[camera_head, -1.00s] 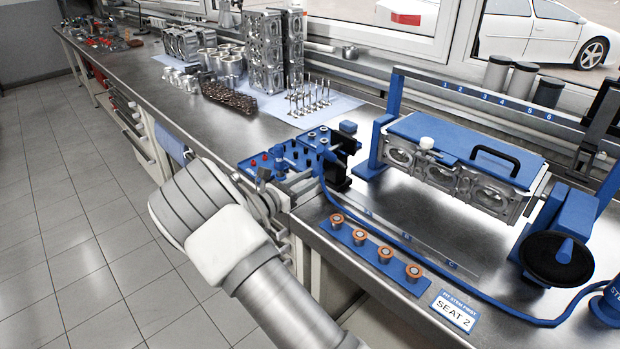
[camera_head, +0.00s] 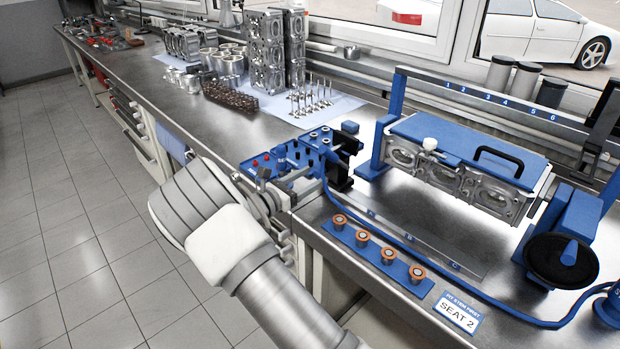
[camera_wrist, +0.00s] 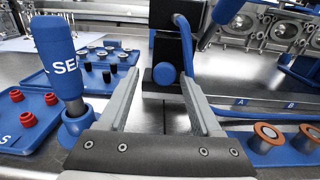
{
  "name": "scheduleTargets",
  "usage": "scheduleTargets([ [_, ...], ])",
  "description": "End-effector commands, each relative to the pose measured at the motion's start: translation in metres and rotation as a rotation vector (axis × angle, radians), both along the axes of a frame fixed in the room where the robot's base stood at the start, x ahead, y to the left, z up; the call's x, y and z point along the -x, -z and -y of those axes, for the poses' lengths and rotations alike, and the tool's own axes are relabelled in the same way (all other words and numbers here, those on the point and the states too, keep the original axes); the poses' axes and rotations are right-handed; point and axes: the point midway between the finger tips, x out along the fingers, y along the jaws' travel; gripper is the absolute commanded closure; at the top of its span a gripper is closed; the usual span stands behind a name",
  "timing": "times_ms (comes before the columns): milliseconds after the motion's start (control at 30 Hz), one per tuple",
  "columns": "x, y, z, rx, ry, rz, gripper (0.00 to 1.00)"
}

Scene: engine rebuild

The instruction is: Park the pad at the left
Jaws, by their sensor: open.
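A flat blue pad (camera_head: 468,142) with a black handle (camera_head: 500,157) lies on top of the clamped cylinder head (camera_head: 455,180) at the right in the head view. A white knob (camera_head: 429,144) stands at its front edge. My gripper (camera_wrist: 160,85) is open and empty in the wrist view. Its fingers point at a black block with a round blue knob (camera_wrist: 163,73), which shows between and beyond them. I cannot tell whether they touch it. In the head view my gripper is small beside the blue tool tray, well left of the pad.
A blue-handled tool (camera_wrist: 58,60) stands close left of my fingers. A blue strip with several copper-topped plugs (camera_head: 378,252) lies along the front edge. A blue hose (camera_head: 440,270) crosses the bench.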

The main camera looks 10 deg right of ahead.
Motion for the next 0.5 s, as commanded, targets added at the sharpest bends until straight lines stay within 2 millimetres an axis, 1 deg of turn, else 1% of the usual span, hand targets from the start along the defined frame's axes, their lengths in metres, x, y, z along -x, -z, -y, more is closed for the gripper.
scheduleTargets([
  [133, 0.004, 0.000, -0.006, 0.001, 0.000, -0.001, 0.34],
  [233, 0.013, 0.000, -0.018, 0.000, -0.001, -0.001, 0.34],
  [500, 0.051, 0.000, -0.070, -0.001, -0.004, -0.002, 0.34],
])
